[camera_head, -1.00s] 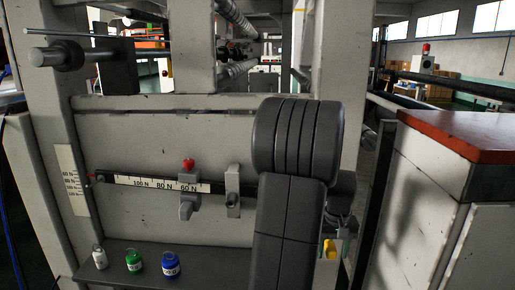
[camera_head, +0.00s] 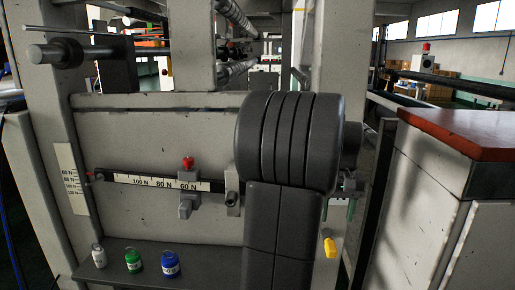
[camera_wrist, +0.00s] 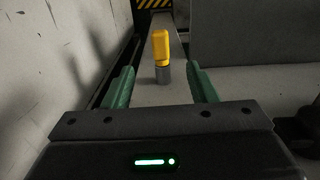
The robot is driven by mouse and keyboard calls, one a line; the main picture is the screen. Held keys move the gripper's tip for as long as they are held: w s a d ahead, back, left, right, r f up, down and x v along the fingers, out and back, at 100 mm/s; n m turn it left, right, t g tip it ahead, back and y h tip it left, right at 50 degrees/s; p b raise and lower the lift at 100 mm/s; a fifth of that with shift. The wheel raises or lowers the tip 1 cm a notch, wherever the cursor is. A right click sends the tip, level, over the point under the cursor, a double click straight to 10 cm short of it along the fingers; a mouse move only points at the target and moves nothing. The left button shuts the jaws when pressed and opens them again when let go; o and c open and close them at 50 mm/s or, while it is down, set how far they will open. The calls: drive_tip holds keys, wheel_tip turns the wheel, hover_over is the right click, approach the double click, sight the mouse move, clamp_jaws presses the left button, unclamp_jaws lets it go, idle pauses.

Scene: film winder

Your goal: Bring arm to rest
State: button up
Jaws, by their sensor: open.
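My gripper (camera_wrist: 161,88) is open in the wrist view, its two green fingers apart with nothing held between them. A yellow-topped object with a grey lower part (camera_wrist: 161,50) stands upright beyond the fingertips, on a narrow light surface. A yellow object also shows in the head view (camera_head: 330,247), just right of my dark arm. My arm covers the middle of the head view and hides most of the gripper there.
A white bottle (camera_head: 99,256), a green jar (camera_head: 134,261) and a blue jar (camera_head: 170,262) stand on a dark shelf (camera_head: 206,259). Above them is a scale bar (camera_head: 150,182) with a red-knobbed slider (camera_head: 187,180). A red-topped cabinet (camera_head: 470,135) stands at the right.

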sight(332, 247)
wheel_tip(332, 247, down, 11)
drive_tip(key=shift+f+p, duration=0.15)
drive_tip(key=shift+p, duration=0.3)
drive_tip(key=s, duration=0.1)
drive_tip(key=s+b, duration=0.2)
drive_tip(key=s, duration=0.1)
drive_tip(key=shift+s+a+f, duration=0.1)
drive_tip(key=shift+f, duration=0.2)
drive_tip(key=shift+s+b, duration=0.4)
drive_tip(key=shift+s, duration=0.25)
drive_tip(key=shift+a+r, duration=0.1)
drive_tip(key=shift+r, duration=0.05)
